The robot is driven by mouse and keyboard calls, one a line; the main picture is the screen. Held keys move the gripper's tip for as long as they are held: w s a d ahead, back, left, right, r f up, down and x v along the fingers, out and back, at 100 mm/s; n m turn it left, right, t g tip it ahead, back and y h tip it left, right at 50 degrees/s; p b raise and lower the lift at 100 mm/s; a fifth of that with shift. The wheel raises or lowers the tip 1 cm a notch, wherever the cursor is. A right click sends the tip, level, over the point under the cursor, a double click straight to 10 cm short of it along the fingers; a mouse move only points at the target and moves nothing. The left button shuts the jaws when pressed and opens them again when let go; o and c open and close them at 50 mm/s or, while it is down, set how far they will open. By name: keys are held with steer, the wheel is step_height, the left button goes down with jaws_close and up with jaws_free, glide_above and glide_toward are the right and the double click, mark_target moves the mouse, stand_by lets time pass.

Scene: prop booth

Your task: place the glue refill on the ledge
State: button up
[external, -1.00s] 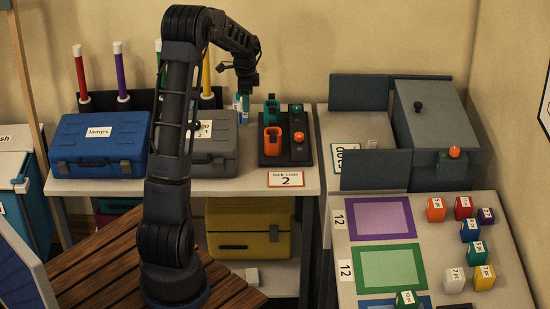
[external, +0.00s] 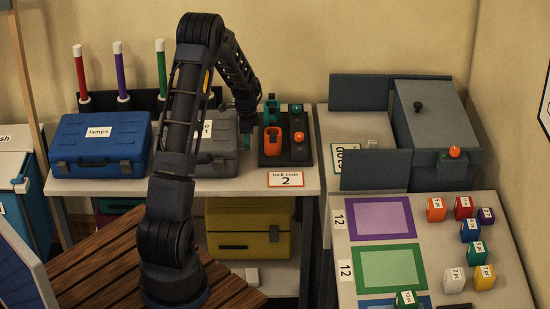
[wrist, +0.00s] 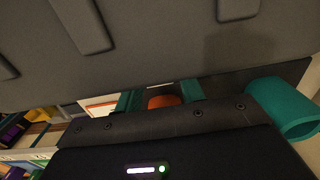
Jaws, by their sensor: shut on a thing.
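My gripper (external: 246,128) is low over the table, just right of the grey case (external: 217,160) and left of the black tool stand. I cannot tell which surface is the ledge.
The black stand (external: 270,160) holds a teal cup (external: 271,106), an orange cup (external: 272,142) and two knobs. The teal cup seems to show in the wrist view (wrist: 283,110). A blue case (external: 100,145) stands left. The table front by the code card (external: 286,179) is clear.

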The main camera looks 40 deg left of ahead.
steer(key=shift+f, duration=1.7)
steer(key=shift+f, duration=0.1)
steer(key=o, duration=1)
steer(key=shift+o, duration=0.2)
